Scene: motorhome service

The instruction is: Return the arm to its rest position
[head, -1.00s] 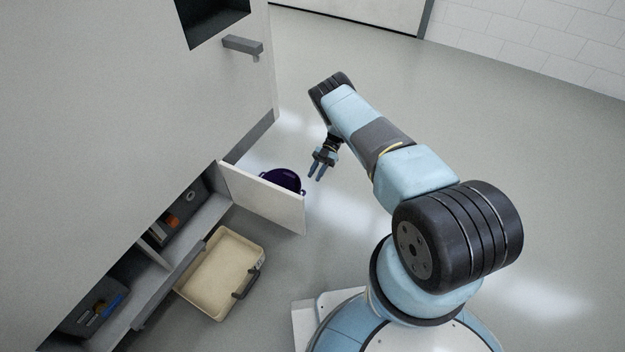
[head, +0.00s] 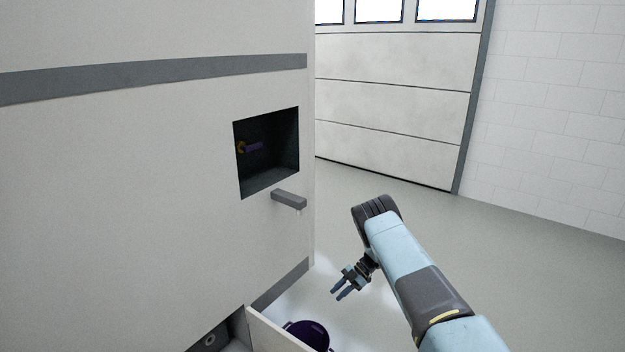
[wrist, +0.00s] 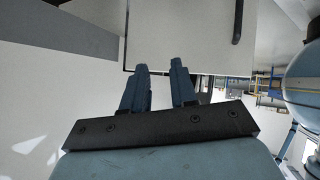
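My arm (head: 410,272) reaches forward from the lower right in the head view. My gripper (head: 340,293) hangs at its end, fingers pointing down and left, in free air beside the motorhome wall. In the wrist view the two blue fingers of my gripper (wrist: 158,68) stand apart with nothing between them. My arm's base is out of the head view now.
The motorhome wall (head: 120,200) fills the left, with an open recess (head: 268,150) and a grey spout-like fitting (head: 289,199). Below are an open flap (head: 275,335) and a dark purple bucket (head: 308,336). Open floor (head: 530,260) lies to the right.

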